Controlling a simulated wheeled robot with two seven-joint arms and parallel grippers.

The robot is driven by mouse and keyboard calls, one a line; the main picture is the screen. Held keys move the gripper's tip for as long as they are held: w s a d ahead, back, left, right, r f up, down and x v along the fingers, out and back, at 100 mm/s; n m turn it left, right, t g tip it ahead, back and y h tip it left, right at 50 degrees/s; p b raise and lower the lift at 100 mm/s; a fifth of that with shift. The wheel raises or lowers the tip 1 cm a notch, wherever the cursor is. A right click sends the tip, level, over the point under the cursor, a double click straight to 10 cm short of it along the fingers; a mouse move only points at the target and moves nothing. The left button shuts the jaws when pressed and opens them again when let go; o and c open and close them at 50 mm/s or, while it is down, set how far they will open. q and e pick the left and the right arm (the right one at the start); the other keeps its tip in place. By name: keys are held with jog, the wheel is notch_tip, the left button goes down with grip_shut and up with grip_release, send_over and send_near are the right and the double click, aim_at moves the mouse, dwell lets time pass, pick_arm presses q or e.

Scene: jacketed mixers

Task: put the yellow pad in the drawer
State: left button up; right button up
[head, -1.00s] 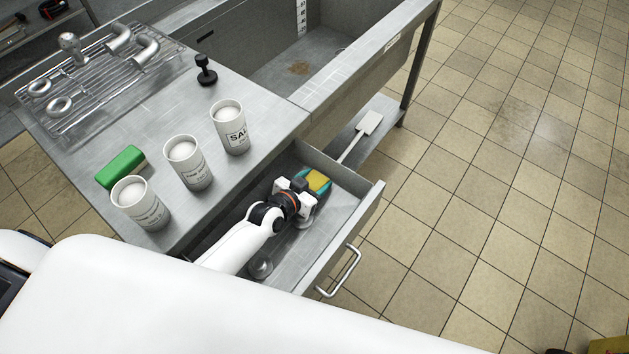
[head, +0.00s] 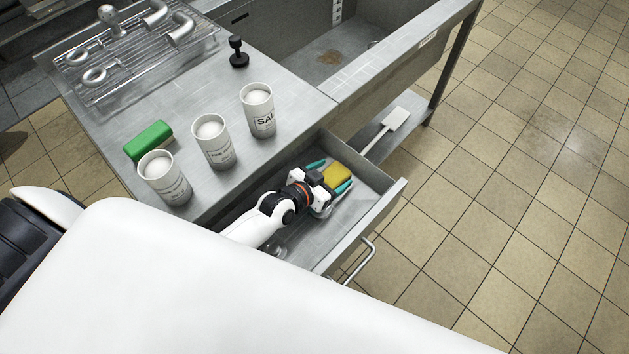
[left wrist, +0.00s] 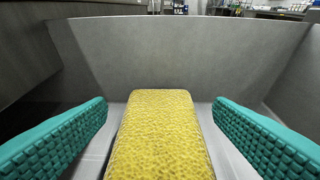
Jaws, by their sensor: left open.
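The yellow pad (head: 337,175) lies inside the open drawer (head: 376,205), toward its far end. In the left wrist view the pad (left wrist: 160,135) lies lengthwise between the teal fingers, with a gap on each side. My left gripper (head: 332,174) reaches down into the drawer and is open around the pad, not touching its sides. It also shows in the left wrist view (left wrist: 160,130). The drawer is pulled out from under the steel counter, its handle (head: 360,262) toward the floor side. My right gripper is not in view.
Three white cups, one a salt cup (head: 258,110), stand near the counter edge above the drawer. A green pad (head: 148,140), a black tamper-like object (head: 238,52) and a wire rack (head: 130,60) with metal parts are on the counter. A white scraper (head: 393,120) lies on the low shelf.

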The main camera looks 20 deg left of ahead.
pick_arm(q)
jog(key=v, duration=0.9)
jog(key=shift+s+a+r, duration=0.1)
jog(key=shift+s+r, duration=0.05)
jog(key=shift+s, duration=0.05)
